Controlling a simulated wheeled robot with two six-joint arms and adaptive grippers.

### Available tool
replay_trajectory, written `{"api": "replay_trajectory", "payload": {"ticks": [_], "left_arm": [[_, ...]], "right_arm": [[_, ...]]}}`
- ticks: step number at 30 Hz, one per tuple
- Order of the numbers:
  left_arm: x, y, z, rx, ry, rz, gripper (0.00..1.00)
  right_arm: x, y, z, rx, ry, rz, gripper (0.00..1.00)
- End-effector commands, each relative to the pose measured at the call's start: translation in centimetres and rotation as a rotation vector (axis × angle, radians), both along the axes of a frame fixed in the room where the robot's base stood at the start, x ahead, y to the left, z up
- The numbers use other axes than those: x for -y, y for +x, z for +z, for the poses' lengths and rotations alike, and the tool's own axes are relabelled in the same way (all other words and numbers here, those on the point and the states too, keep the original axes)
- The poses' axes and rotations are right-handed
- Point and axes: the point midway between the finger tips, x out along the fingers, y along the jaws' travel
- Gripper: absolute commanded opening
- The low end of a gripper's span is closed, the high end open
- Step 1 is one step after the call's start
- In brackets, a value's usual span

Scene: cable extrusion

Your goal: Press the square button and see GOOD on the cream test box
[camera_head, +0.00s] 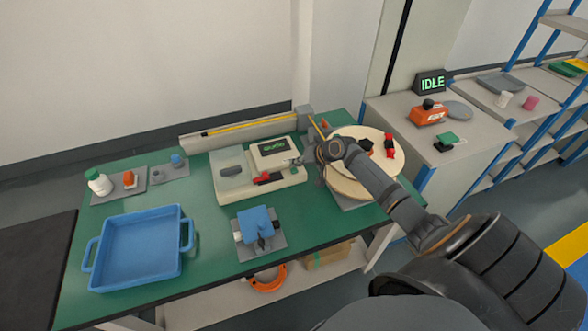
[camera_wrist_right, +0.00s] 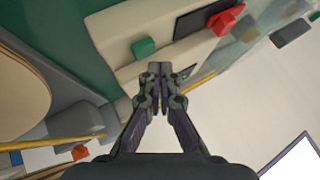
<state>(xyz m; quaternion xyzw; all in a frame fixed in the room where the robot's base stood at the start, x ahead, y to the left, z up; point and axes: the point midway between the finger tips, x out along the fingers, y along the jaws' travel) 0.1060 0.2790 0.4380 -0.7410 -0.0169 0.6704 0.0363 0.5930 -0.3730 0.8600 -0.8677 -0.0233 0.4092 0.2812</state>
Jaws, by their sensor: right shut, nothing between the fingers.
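The cream test box (camera_head: 293,177) sits on the green table, left of the round cream disc. Its small dark display (camera_head: 273,147) shows green lettering too small to read surely. A red part (camera_head: 264,178) is on its front; a red part (camera_wrist_right: 226,20) also shows in the right wrist view beside a dark panel. A green square button (camera_wrist_right: 144,48) stands on a cream surface in the wrist view. My right gripper (camera_head: 296,161) is over the right end of the box. In the wrist view its fingertips (camera_wrist_right: 160,72) are together, empty, close to the button; contact cannot be told. My left gripper is not in view.
A blue tray (camera_head: 139,285) and a blue fixture (camera_head: 257,222) are on the table's front half. The cream disc (camera_head: 347,187) lies under my right arm. A long grey rail (camera_head: 240,130) runs behind the box. A sign (camera_head: 432,82) on the cabinet reads IDLE.

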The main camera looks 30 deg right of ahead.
Motion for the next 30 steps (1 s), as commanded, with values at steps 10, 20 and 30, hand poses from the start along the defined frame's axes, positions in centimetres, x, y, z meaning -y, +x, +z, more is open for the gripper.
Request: {"api": "replay_trajectory", "payload": {"ticks": [10,20,30], "left_arm": [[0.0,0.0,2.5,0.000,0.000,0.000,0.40],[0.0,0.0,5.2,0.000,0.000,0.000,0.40],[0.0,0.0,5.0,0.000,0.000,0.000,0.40]], "right_arm": [[0.0,0.0,2.5,0.000,0.000,0.000,0.00],[0.0,0.0,5.2,0.000,0.000,0.000,0.00],[0.0,0.0,5.0,0.000,0.000,0.000,0.00]]}}
